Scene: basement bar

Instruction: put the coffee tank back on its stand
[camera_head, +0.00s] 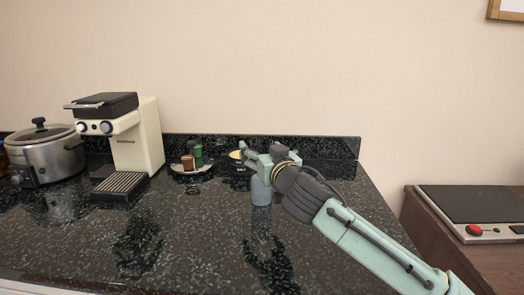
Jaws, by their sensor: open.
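A cream coffee machine (148,135) with a black top, two dials and a slatted drip tray (120,183) stands at the left of the dark counter. A small grey-blue, see-through vessel (261,191) stands upright on the counter near the middle; it may be the coffee tank, but I cannot tell for sure. My gripper (252,158) is open, at the upper part of this vessel, and hides its top. I cannot tell whether the fingers are around it or touch it. No separate stand can be made out.
A steel slow cooker (46,154) is left of the machine. A small plate (178,168) with brown and green shakers and a pot marked SALT (237,169) stand near the back ledge. The front of the counter is clear.

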